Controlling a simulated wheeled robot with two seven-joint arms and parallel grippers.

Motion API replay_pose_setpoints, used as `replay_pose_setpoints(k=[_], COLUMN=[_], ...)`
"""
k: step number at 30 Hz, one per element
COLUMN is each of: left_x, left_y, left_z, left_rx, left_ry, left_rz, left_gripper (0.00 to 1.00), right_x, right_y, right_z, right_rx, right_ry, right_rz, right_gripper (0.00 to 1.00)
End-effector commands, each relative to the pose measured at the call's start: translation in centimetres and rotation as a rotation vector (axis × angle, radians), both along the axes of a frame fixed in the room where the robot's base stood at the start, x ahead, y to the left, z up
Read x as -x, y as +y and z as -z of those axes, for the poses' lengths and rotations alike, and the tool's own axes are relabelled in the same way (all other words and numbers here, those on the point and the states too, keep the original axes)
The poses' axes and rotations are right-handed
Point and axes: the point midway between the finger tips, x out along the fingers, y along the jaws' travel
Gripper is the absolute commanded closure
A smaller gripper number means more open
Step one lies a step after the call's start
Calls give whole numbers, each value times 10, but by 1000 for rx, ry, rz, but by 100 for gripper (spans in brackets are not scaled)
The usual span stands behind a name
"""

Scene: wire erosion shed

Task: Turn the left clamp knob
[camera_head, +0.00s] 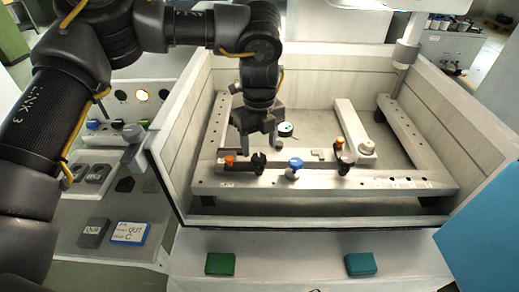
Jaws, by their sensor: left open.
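A pale front rail (400,181) crosses the white-walled tank. On its left part sit an orange-topped piece (229,160) and a black knob (258,163), which look like the left clamp. A blue knob (295,165) is right of them. Another orange and black clamp piece (343,158) sits further right. My left gripper (257,143) points down just above and behind the black knob, its fingers apart with nothing seen between them. I cannot tell its exact height above the rail. My right gripper is out of view.
A small round dial (286,129) is just right of my left gripper. Side rails and an inner bar (352,130) with a pale knob (367,146) stand in the tank. Green (220,264) and teal (361,264) blocks lie on the front ledge. A blue-edged label card (130,232) lies at left.

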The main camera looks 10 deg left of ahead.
Motion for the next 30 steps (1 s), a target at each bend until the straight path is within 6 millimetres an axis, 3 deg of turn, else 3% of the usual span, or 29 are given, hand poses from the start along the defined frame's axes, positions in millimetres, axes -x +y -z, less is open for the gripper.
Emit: replay_pose_setpoints(k=[9,19,30], left_x=[1,1,1], left_y=[1,1,1], left_z=[35,39,39], left_rx=[1,1,1], left_ry=[1,-1,-1], left_rz=[-2,-2,-2], left_gripper=[41,41,85], right_x=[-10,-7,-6], right_y=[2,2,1], right_z=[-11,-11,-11], right_rx=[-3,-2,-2], right_ry=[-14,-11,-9], right_rz=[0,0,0], right_gripper=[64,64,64])
